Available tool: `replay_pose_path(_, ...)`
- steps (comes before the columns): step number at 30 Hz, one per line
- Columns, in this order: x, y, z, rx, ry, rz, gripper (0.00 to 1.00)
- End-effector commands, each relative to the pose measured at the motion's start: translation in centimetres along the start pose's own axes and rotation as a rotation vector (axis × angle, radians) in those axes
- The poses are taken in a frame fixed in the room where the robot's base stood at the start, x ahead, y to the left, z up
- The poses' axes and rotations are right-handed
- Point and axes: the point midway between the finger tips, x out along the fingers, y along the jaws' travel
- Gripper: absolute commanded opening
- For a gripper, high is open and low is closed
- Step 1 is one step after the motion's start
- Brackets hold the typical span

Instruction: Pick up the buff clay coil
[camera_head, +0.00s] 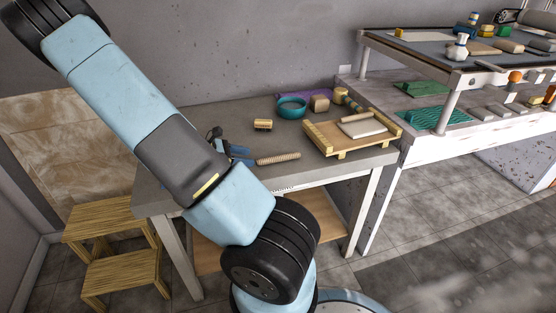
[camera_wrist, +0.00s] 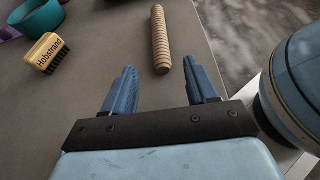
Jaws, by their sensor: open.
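The buff clay coil (camera_head: 278,158) is a pale tan ridged rod lying on the grey table (camera_head: 225,120) near its front edge. In the wrist view the coil (camera_wrist: 160,40) lies lengthwise ahead of my gripper. My gripper (camera_wrist: 163,82) is open and empty, its two blue fingers apart. The coil's near end sits just beyond the fingertips, roughly between their lines and nearer the right finger. In the head view my gripper (camera_head: 243,155) is left of the coil, partly hidden by my own arm.
A wooden brush (camera_wrist: 47,52) marked Hobstrand lies left of the coil. A teal bowl (camera_head: 291,108) stands behind. A wooden tray (camera_head: 322,142) with a pale slab (camera_head: 362,127) stands to the right. The table edge is close on the coil's right in the wrist view.

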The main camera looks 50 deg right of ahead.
Motion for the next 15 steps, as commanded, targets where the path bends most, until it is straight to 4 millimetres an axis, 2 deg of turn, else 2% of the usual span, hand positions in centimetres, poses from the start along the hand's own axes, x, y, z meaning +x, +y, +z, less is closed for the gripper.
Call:
replay_pose_path(5,0.9,0.0,0.0,-0.001,0.0,0.0,0.57)
replay_pose_path(15,5.0,0.0,0.1,0.0,-0.001,0.0,0.57)
